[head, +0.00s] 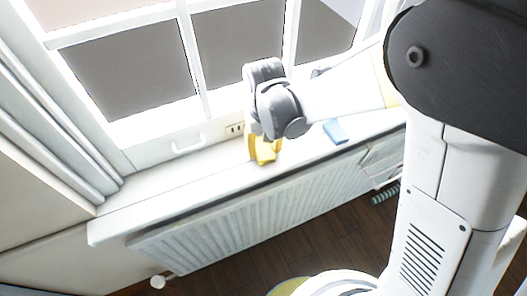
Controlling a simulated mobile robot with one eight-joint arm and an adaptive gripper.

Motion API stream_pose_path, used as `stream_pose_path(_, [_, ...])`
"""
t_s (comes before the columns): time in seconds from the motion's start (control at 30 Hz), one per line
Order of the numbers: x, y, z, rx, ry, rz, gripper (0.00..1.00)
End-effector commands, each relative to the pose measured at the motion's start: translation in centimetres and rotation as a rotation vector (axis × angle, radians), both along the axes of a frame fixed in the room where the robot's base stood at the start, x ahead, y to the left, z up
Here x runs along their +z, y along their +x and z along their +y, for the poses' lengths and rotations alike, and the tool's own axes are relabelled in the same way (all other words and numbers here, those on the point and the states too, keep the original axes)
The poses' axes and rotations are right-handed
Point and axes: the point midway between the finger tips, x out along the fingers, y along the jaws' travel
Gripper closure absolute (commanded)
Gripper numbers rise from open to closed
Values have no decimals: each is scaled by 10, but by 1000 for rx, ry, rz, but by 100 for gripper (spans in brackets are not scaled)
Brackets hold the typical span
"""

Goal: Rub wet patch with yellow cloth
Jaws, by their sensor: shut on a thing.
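My gripper (261,140) is low over the white window sill in the head view, mostly hidden behind my grey wrist. It is shut on the yellow cloth (266,154), which shows just below the wrist, close to the sill surface. I cannot tell whether the cloth touches the sill. I cannot make out a wet patch in this view; it may be hidden by the cloth or my arm.
The white sill (150,195) is bare to the left of the cloth. A small blue object (335,131) lies on it to the right. A white radiator (245,215) stands under the sill.

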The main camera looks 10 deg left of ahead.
Motion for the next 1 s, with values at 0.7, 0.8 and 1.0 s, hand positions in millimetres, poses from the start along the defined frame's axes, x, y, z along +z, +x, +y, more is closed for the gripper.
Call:
stream_pose_path(0.7, [68, 14, -8, -7, 0, 0, 92])
stream_pose_path(0.8, [69, 15, -8, -7, 0, 0, 92])
stream_pose_path(1.0, [68, 15, -8, -7, 0, 0, 92])
